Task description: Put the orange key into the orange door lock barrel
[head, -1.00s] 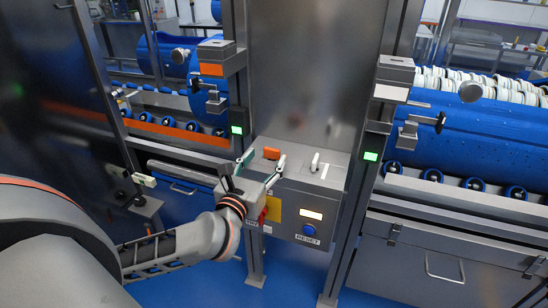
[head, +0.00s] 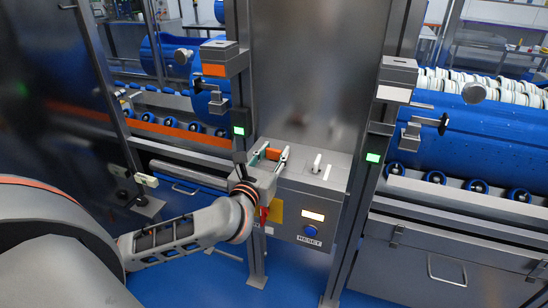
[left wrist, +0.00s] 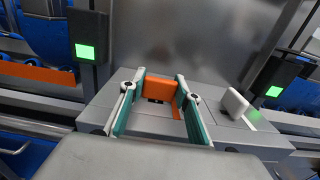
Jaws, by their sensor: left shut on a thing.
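The orange key (head: 273,154) stands on top of the grey control box, in an orange-marked slot. In the left wrist view the orange key (left wrist: 160,89) sits between the two green-lined fingers. My left gripper (head: 272,156) is shut on the key; it also shows in the left wrist view (left wrist: 159,92). The orange-labelled door lock (head: 213,70) is on the left post, above and left of the gripper. Its barrel opening cannot be made out clearly. My right gripper is not in view.
A white key (head: 317,163) stands on the same control box (head: 335,183), right of the orange one. A white-labelled lock (head: 392,95) is on the right post. Green lights (head: 373,158) mark the posts. Blue drums and rollers lie behind.

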